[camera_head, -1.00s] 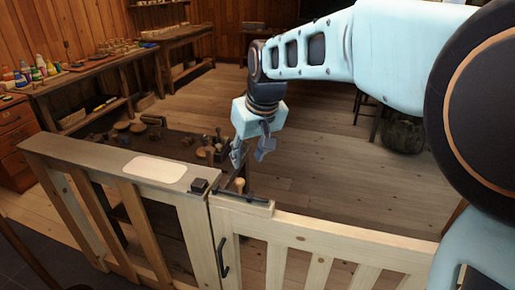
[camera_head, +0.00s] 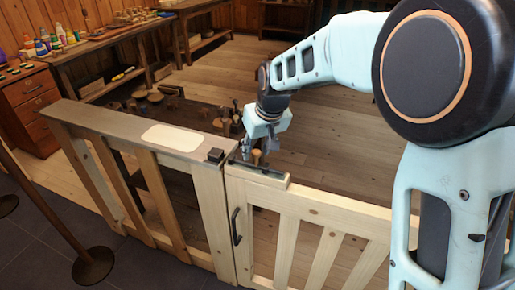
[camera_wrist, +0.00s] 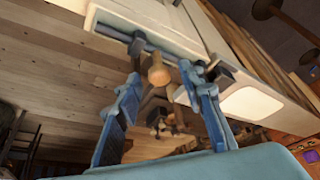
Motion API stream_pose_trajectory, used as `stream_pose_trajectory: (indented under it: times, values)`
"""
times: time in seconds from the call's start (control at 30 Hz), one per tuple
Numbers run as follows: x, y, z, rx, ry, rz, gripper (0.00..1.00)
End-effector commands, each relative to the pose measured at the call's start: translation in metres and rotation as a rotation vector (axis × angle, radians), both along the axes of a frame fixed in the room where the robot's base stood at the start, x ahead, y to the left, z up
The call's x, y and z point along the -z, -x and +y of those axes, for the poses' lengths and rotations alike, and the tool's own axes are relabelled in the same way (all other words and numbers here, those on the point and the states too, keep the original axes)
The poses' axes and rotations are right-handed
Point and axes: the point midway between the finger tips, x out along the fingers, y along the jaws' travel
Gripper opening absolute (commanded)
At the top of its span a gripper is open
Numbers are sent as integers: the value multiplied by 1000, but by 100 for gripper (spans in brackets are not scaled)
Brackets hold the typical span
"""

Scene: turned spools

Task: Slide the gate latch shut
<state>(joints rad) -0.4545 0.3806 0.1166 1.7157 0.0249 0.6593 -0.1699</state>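The gate latch is a dark sliding bolt with a round wooden knob (camera_head: 257,157), on top of the pale wooden gate (camera_head: 330,204). A dark block-shaped catch (camera_head: 215,155) sits on the grey-topped fixed section to the left of the gate. My gripper (camera_head: 258,147) points down at the knob. In the wrist view its blue fingers are spread, with the knob (camera_wrist: 158,73) showing between the fingertips. The dark bolt (camera_wrist: 142,46) runs behind the tips towards the catch (camera_wrist: 221,69). I cannot tell whether a finger touches the knob, or whether the bolt reaches into the catch.
The fixed section carries a blank white plate (camera_head: 173,138). A black pull handle (camera_head: 236,226) is on the gate's front. Behind the fence is a dark low table with turned wooden pieces (camera_head: 155,97). A post with a round base (camera_head: 93,264) stands at the front left.

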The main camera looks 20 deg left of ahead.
Motion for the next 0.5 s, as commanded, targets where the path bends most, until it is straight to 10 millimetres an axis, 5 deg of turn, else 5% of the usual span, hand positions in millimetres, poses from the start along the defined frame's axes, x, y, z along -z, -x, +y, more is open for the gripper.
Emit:
stream_pose_trajectory:
  times: [0.17,0.5]
  values:
    - [0,0,0,0,0,0,35]
    - [-1,0,0,0,0,0,0]
